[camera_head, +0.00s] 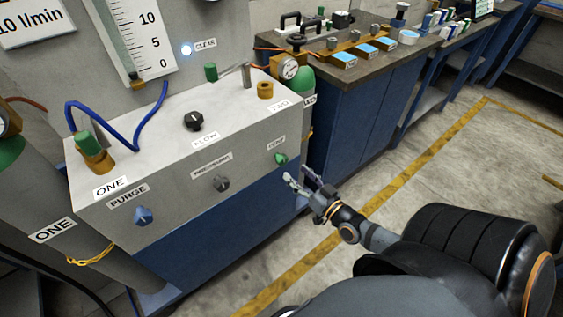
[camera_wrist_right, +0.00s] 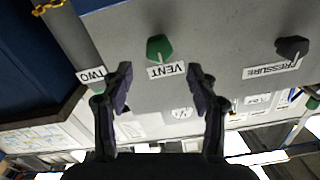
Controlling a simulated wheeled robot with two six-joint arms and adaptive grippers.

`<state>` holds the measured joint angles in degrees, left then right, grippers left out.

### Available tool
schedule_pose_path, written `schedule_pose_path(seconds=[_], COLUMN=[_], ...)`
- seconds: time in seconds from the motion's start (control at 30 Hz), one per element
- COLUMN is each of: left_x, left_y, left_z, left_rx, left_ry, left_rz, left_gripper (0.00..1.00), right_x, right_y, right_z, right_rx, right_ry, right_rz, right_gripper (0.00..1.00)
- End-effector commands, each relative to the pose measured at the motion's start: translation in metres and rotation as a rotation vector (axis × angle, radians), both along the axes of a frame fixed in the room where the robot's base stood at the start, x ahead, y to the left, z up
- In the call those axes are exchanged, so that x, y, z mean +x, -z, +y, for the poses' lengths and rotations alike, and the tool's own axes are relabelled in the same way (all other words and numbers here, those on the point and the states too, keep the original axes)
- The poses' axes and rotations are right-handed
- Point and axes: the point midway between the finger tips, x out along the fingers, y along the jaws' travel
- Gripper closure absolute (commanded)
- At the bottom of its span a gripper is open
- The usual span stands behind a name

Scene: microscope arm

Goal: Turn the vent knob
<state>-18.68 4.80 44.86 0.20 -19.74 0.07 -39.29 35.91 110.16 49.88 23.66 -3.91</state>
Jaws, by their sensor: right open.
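The green vent knob (camera_head: 281,158) sits at the right end of the grey panel's front face, just below its "VENT" label (camera_head: 277,143). My right gripper (camera_head: 297,181) is open and empty, just below and to the right of the knob, its fingers pointing toward the panel. In the right wrist view, which is upside down, the vent knob (camera_wrist_right: 159,48) lies beyond the fingertips of the right gripper (camera_wrist_right: 160,76), roughly centred between them. A gap shows between fingers and knob. My left gripper is not in view.
The same front face carries the blue purge knob (camera_head: 143,214) and the dark pressure knob (camera_head: 221,183). A black flow knob (camera_head: 193,121) is on top. A grey cylinder with a gauge (camera_head: 289,68) stands behind the panel's right end. Open floor lies right of the cabinet.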

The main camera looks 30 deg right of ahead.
Motion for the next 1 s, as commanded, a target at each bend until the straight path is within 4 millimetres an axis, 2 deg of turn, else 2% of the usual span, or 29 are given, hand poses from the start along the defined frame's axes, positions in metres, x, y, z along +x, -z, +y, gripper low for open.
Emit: schedule_pose_path(seconds=[0.1,0.33,0.5,0.73,1.0], left_x=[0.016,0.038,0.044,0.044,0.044], left_y=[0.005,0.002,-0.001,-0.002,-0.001], left_z=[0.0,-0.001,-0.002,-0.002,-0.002], left_rx=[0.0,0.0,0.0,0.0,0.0], left_ry=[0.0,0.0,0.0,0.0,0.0], left_rz=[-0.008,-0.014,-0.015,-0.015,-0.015], left_gripper=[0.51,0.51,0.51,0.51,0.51], right_x=[0.028,0.067,0.077,0.078,0.078], right_y=[0.002,0.002,0.001,0.001,0.001], right_z=[0.002,0.005,0.006,0.006,0.006], right_rx=[0.001,0.0,0.0,-0.001,-0.001], right_ry=[0.001,0.001,0.0,-0.001,-0.001], right_rz=[-0.006,-0.004,0.0,0.002,0.001], right_gripper=[0.41,0.41,0.41,0.41,0.78])
